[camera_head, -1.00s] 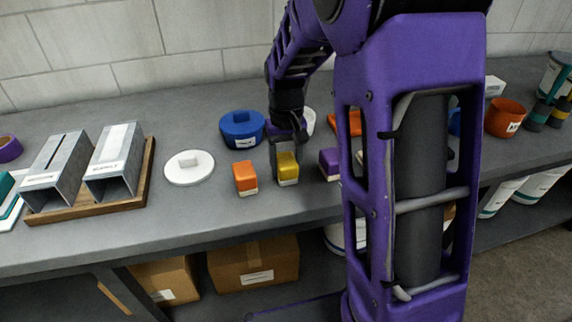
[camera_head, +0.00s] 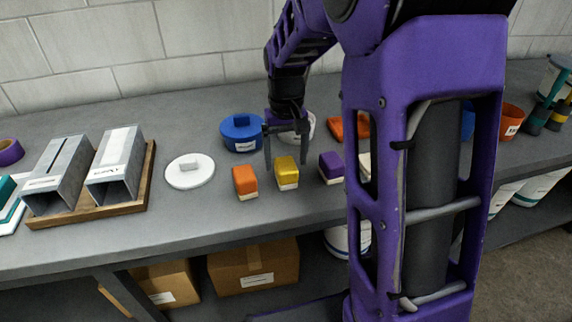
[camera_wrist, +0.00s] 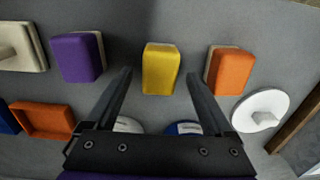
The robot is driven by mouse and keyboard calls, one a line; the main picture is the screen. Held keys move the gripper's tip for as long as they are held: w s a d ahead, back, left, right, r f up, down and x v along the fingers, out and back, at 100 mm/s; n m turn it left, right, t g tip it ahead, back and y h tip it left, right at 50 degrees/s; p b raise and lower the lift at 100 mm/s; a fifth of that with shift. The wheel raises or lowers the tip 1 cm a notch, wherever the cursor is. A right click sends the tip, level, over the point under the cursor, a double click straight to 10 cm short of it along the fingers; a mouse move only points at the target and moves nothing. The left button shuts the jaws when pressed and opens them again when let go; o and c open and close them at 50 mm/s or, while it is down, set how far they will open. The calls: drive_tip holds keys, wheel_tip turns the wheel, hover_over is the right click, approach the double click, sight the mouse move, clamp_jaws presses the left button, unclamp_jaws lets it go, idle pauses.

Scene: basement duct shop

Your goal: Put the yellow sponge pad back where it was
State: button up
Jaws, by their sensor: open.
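The yellow sponge pad (camera_head: 286,172) stands on the grey workbench, between an orange pad (camera_head: 245,181) on its left and a purple pad (camera_head: 330,167) on its right. My gripper (camera_head: 285,154) is just behind and above it, with its fingers spread wide and nothing between them. In the wrist view the yellow sponge pad (camera_wrist: 161,69) lies apart from the fingers, beyond and between the tips of my open gripper (camera_wrist: 160,80).
Metal duct pieces on a wooden tray (camera_head: 148,172) are at the left. An orange tray (camera_wrist: 43,119) lies behind the pads. Bare bench lies before the pads.

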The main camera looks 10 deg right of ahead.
sight(286, 163)
wheel_tip(286, 163, up, 9)
drive_tip(key=p, duration=0.1)
drive_tip(key=shift+f, duration=0.15)
drive_tip(key=shift+w, duration=0.1)
